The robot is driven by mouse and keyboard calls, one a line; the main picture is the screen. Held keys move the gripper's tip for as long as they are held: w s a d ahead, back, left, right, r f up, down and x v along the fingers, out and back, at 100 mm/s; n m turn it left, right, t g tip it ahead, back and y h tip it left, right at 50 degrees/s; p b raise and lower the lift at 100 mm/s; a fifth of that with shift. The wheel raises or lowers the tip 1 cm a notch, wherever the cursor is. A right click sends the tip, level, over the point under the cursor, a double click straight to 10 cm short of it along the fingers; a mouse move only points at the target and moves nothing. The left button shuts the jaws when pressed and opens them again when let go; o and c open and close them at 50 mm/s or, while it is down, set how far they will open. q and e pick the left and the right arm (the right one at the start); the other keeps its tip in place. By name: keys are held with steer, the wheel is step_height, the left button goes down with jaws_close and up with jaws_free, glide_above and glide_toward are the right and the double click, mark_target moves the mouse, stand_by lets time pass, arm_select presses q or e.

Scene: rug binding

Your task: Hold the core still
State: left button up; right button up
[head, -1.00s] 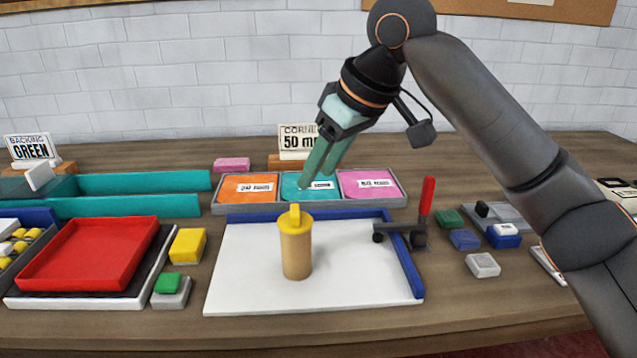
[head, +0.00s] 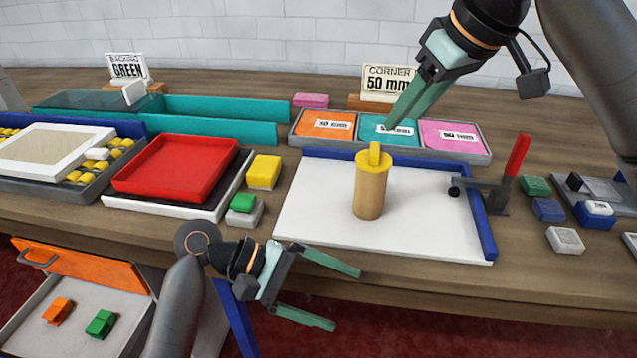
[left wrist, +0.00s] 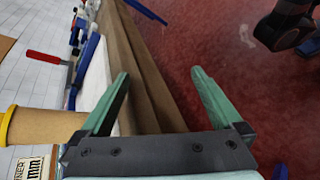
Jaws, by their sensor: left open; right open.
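The core (head: 369,192) is a tan cylinder with a yellow cap and knob. It stands upright on the white board (head: 320,215). It also shows at the left edge of the left wrist view (left wrist: 45,127). My left gripper (head: 345,298) is open and empty in front of the table edge, below and left of the core and apart from it. My right gripper (head: 400,118) is open above the teal compartment of the tray behind the core; its fingers overlap in the picture. Nothing shows between its fingers.
Blue rails (head: 482,225) edge the board, with a red-handled clamp (head: 517,157) at its right. Behind stands a tray (head: 475,157) with orange, teal and pink compartments. Left are a red tray (head: 175,168) and yellow block (head: 263,172). An open drawer (head: 75,270) sits below at left.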

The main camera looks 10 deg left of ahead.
mark_target(370, 188)
arm_select(q)
steer(key=w+r+n, duration=0.1)
steer(key=r, duration=0.1)
steer(key=w+r+n+t+h, duration=0.1)
steer(key=w, duration=0.1)
steer(key=w+r+n+t, duration=0.1)
steer(key=r+n, duration=0.1)
steer(key=shift+w+a+r+h, duration=0.2)
steer(key=shift+w+r+h, duration=0.1)
steer(key=shift+w+r, duration=0.05)
steer(key=w+a+r+n+t, duration=0.1)
steer(key=w+n, duration=0.2)
steer(key=w+a+r+n+t+h, duration=0.1)
steer(key=w+r+n, duration=0.1)
steer(key=w+n, duration=0.1)
steer(key=w+a+r+n+t+h, duration=0.1)
steer(key=w+n+t, duration=0.1)
steer(key=w+n, duration=0.1)
steer(key=shift+a+r, duration=0.3)
steer(key=shift+a, duration=0.05)
steer(key=shift+w+r+n, duration=0.1)
steer(key=shift+w+n, duration=0.15)
steer(key=shift+n, duration=0.05)
steer(key=x, duration=1.2)
steer(key=shift+d+r, duration=0.15)
steer(key=shift+r, duration=0.05)
steer(key=shift+c, duration=0.2)
jaws_close()
arm_select(e)
steer(key=shift+o, duration=0.4)
